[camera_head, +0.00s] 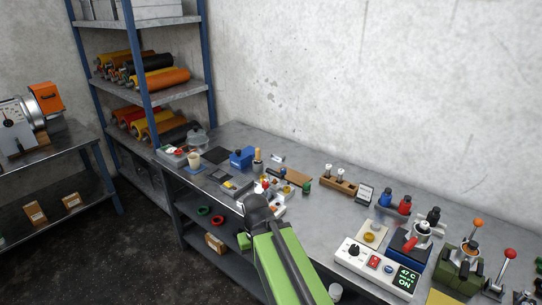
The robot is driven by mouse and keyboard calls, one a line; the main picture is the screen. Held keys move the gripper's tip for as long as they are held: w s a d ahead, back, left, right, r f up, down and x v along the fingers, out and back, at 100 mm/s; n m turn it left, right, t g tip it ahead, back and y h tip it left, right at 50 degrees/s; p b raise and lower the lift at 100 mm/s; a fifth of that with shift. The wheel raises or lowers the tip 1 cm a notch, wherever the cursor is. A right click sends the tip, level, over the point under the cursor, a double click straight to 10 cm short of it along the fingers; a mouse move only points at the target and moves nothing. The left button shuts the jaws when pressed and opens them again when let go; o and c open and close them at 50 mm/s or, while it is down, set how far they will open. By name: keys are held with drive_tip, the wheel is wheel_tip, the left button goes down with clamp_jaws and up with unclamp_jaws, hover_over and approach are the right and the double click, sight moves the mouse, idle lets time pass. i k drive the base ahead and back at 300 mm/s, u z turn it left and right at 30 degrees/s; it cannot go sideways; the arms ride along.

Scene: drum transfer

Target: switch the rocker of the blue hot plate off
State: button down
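A white control panel (350,263) stands on the right part of the workbench, with a dark knob (354,250) at its left. Beside the knob are a red rocker (374,262) and a small blue control (388,268). A display (405,279) at the panel's right end reads about 47 C and ON. A blue plate-like unit (401,244) sits just behind the panel; I cannot tell how they join. My gripper (250,214), at the end of my green arm, is over the bench's front edge, left of the panel and apart from it. Its fingers cannot be made out.
A pale dish stand (372,234) is behind the panel. Red-knobbed and orange-knobbed lever devices (461,268) stand to its right. Small parts and a blue box (242,158) fill the bench's left. The grey bench top (320,220) is clear between my arm and the panel.

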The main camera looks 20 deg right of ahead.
sight(374, 261)
drive_tip(key=z, duration=1.6)
drive_tip(key=k, duration=0.85)
drive_tip(key=i, duration=0.85)
drive_tip(key=z, duration=0.1)
